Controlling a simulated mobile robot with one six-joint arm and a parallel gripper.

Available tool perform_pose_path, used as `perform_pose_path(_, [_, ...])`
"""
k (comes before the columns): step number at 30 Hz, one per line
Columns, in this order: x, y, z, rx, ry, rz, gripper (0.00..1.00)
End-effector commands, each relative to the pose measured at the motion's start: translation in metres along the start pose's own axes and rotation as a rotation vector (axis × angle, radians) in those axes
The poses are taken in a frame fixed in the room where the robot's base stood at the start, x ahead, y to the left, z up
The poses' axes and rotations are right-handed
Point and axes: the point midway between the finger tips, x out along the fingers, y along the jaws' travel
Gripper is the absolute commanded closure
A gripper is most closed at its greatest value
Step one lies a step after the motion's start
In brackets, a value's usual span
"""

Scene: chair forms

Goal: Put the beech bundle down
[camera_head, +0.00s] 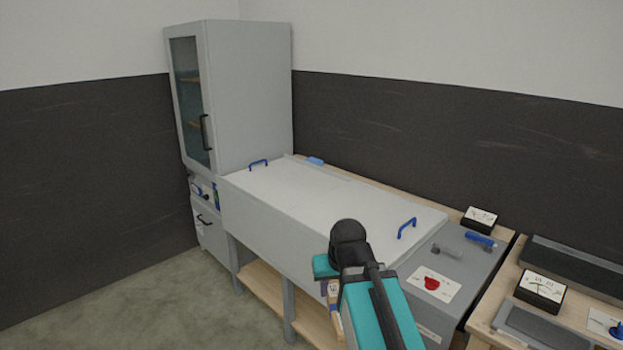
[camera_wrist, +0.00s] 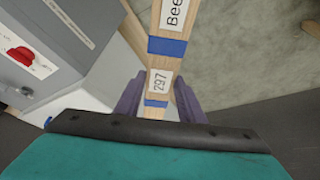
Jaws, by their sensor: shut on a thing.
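The beech bundle (camera_wrist: 172,60) is a pale wooden piece with blue bands, a white label beginning "Bee" and a tag reading 297. In the wrist view my gripper (camera_wrist: 158,95) has its purple fingers on both sides of the bundle, shut on it. The bundle's far end runs out of the top of that view. In the head view only a small part of the bundle (camera_head: 335,318) shows beside my teal and black arm, in front of the bench; the arm hides the rest.
A pale bench top (camera_head: 310,200) with blue handles fills the middle, above a wooden lower shelf (camera_head: 262,285). A grey cabinet (camera_head: 250,90) stands at the back left. A grey unit (camera_head: 462,275) at right bears a red-marked card (camera_head: 433,284). Open floor (camera_head: 150,305) lies left.

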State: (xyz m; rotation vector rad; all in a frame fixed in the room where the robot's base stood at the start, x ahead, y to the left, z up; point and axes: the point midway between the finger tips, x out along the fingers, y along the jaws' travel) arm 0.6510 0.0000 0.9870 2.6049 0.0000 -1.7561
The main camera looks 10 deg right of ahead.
Motion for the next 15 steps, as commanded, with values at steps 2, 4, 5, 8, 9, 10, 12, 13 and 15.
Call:
perform_pose_path(2, [-0.004,0.000,-0.004,0.000,0.002,0.000,1.00])
perform_pose_path(4, [-0.009,0.000,-0.009,0.000,0.002,0.000,1.00])
perform_pose_path(5, [-0.012,0.000,-0.011,0.000,0.002,0.000,1.00])
perform_pose_path(8, [-0.024,0.000,-0.021,0.000,0.004,0.000,1.00])
perform_pose_path(9, [-0.029,0.000,-0.025,0.000,0.003,0.000,1.00])
perform_pose_path(10, [-0.033,0.000,-0.028,0.000,0.004,0.000,1.00])
perform_pose_path(12, [-0.042,0.000,-0.034,0.000,0.003,0.000,1.00])
perform_pose_path(13, [-0.045,0.000,-0.036,0.000,0.002,0.000,1.00])
perform_pose_path(15, [-0.051,0.000,-0.039,0.000,0.003,0.000,1.00])
